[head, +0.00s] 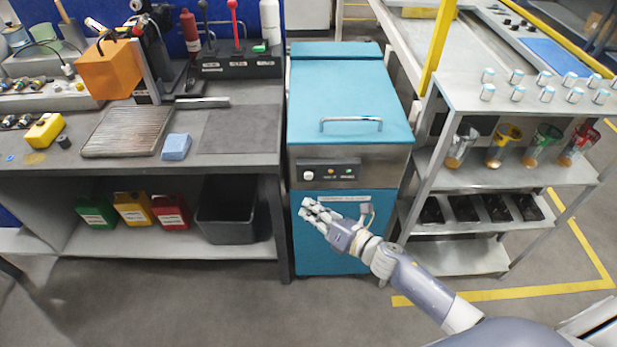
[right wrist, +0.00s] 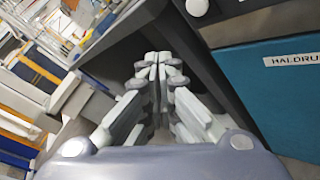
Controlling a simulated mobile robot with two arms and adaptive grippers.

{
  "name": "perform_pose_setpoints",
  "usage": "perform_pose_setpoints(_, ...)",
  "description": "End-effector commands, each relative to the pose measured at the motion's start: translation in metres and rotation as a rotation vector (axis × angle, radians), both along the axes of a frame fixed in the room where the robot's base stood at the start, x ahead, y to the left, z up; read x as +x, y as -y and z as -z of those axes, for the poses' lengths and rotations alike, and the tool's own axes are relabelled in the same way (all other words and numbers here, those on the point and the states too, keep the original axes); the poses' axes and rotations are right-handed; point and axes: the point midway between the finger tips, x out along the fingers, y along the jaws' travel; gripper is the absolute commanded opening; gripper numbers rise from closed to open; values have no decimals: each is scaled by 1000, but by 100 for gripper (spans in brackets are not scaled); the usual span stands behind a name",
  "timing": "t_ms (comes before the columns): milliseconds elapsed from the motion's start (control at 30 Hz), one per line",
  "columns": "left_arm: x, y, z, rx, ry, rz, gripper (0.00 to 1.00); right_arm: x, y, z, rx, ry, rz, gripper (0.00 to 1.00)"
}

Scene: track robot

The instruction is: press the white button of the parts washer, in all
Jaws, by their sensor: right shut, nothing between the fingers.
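The parts washer (head: 348,100) is a teal cabinet with a closed lid and a bar handle, in the middle of the head view. Its white button (head: 309,175) is at the left end of the dark control panel on the grey front band. The white button also shows at the top edge of the right wrist view (right wrist: 197,7). My right gripper (head: 306,209) is shut and empty, in front of the washer and below the button in the picture, apart from it. Its closed fingers also show in the right wrist view (right wrist: 157,66). My left gripper is not in view.
A workbench (head: 240,130) with tools stands left of the washer, a black bin (head: 228,215) on its lower shelf. A metal rack (head: 500,165) with cups and trays stands on the right. Small yellow and green marks sit beside the button. The floor in front is clear.

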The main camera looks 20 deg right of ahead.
Motion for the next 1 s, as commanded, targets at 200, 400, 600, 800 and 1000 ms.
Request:
perform_pose_setpoints(200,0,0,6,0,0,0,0,32,9,1,-3,1,0,0)
perform_pose_setpoints(400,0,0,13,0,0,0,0,51,14,1,-1,1,-1,0)
perform_pose_setpoints(600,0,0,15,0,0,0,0,58,17,1,0,-1,-1,0)
perform_pose_setpoints(800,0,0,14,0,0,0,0,59,17,0,0,-1,-1,0)
perform_pose_setpoints(1000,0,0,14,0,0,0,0,59,17,0,0,-1,-1,0)
